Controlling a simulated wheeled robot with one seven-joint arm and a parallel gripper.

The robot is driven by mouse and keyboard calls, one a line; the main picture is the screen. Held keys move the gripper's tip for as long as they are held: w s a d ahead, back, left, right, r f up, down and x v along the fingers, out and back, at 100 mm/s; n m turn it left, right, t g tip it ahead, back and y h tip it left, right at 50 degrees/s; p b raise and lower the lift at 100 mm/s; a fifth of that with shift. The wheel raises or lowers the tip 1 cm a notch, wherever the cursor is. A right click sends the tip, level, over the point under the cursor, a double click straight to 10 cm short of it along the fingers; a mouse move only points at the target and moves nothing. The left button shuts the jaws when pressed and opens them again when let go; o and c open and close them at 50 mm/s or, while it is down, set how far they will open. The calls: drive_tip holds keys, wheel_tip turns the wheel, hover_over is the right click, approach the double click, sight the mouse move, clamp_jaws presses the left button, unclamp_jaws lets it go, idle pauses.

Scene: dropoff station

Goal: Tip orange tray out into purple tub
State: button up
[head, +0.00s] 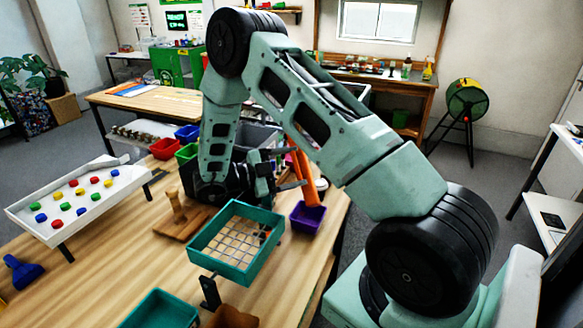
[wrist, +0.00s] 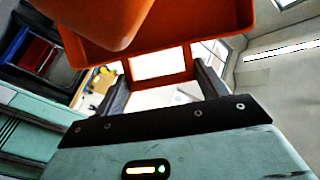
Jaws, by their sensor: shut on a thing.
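My gripper (head: 288,170) is shut on the orange tray (head: 309,188), holding it above the table. In the head view the tray is steeply tilted, with its lower end over the mouth of the purple tub (head: 307,222). The tub stands upright near the table's right edge; I cannot tell whether the tray touches it. In the wrist view the tray (wrist: 235,18) fills the top, and its handle lies between the fingers (wrist: 163,87). The insides of the tray and tub are too small or hidden to read.
A teal sieve box (head: 203,255) stands just left of the tub. A wooden board with a peg (head: 178,222), a white tray of colored pieces (head: 22,211) and red (head: 165,148), green and blue bins lie farther left. A teal bin (head: 160,312) is at the front.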

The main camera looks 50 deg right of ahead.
drive_tip(key=a+b, duration=0.1)
drive_tip(key=w+a+f+h+b, duration=0.2)
drive_tip(key=a, duration=0.1)
drive_tip(key=shift+f+n+g+b, duration=0.25)
drive_tip(key=shift+n+g+b, duration=0.05)
drive_tip(key=shift+g+b, duration=0.1)
idle(0.8)
wheel_tip(320, 180, up, 9)
drive_tip(key=p, duration=0.5)
